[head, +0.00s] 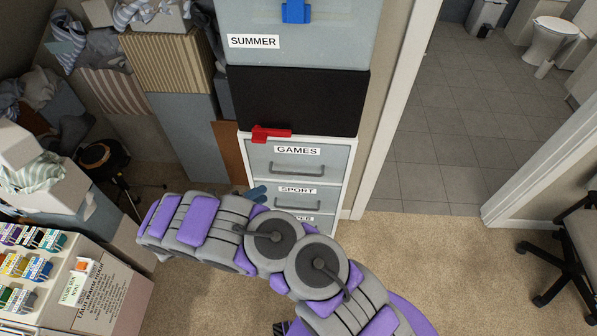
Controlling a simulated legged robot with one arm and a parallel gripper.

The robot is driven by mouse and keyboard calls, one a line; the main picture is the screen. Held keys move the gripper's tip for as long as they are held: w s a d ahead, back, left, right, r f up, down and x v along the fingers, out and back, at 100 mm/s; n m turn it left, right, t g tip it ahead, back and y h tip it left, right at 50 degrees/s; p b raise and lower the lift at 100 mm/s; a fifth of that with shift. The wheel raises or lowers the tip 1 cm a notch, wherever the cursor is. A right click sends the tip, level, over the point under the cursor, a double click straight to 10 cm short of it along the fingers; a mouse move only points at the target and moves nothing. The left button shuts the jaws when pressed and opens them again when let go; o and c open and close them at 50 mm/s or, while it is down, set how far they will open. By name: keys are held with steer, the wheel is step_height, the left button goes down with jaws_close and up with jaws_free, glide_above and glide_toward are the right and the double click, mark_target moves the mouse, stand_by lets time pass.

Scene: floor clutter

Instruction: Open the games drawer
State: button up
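The games drawer (330,158) is the top drawer of a white-framed cabinet with grey fronts. It carries a "GAMES" label and a grey bar handle (297,168). It looks shut, flush with the drawer below. My arm crosses the view in front of the cabinet's lower part, below the games drawer. The fingers of my gripper cannot be made out. A small blue piece (257,192) shows just above my arm, near the cabinet's left edge; I cannot tell what it is.
The sport drawer (325,198) is below. A black box (300,100) with a red latch-like piece (270,133) and the summer box (345,45) are stacked above. Laundry bins (165,65) stand left, a doorway right. Carpet (430,250) is clear at right, up to an office chair (565,260).

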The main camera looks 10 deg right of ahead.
mark_target(298, 174)
steer(key=shift+n, duration=0.3)
steer(key=b+x, duration=0.1)
steer(key=x, duration=0.4)
steer(key=b+x, duration=0.1)
steer(key=x, duration=0.4)
steer(key=f+b+x, duration=0.1)
steer(key=x, duration=0.4)
steer(key=shift+w+d, duration=0.1)
steer(key=shift+w, duration=0.45)
steer(key=shift+w+d, duration=0.15)
steer(key=shift+d, duration=0.2)
steer(key=shift+d, duration=0.1)
steer(key=shift+c, duration=0.2)
jaws_close()
